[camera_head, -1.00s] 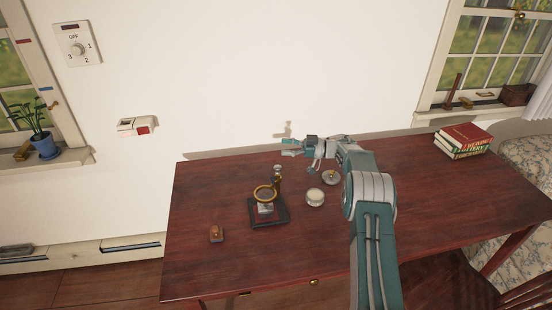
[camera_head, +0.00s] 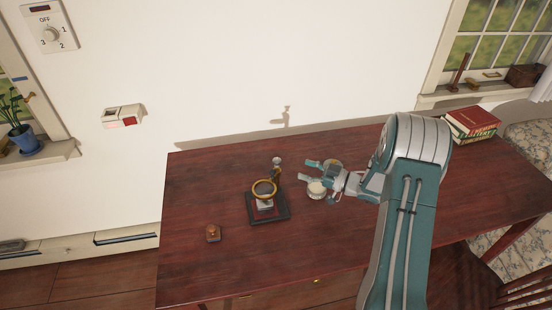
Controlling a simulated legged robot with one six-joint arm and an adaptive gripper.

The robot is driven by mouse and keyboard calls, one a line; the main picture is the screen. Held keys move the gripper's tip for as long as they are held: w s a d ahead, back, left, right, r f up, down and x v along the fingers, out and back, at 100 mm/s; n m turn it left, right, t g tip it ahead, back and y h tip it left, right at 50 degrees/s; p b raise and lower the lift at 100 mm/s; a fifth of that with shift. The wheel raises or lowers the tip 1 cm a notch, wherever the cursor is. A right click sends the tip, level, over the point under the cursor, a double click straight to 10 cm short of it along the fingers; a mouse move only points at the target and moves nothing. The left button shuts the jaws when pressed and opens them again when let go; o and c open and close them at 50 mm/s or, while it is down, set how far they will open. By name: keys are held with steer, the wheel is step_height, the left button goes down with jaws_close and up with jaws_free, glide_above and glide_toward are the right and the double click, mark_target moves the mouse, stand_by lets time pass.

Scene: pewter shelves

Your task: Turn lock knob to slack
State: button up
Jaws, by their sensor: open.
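A magnifier stand with a dark square base (camera_head: 281,210) and a brass ring lens (camera_head: 264,189) stands on the left half of the desk. A small pale round knob (camera_head: 276,161) tops its post at the back right; I take this as the lock knob, but its markings are too small to read. The fingertips are right of the knob with a gap between, touching nothing that I can make out.
A round white-topped tin (camera_head: 316,190) sits just below my gripper, very close to its lower finger. A small brown block (camera_head: 213,233) lies at the desk's left. Books (camera_head: 470,122) are stacked at the back right. The dark red desk (camera_head: 210,180) is otherwise mostly clear.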

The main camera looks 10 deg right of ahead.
mark_target(276, 159)
steer(key=x, duration=1)
jaws_close()
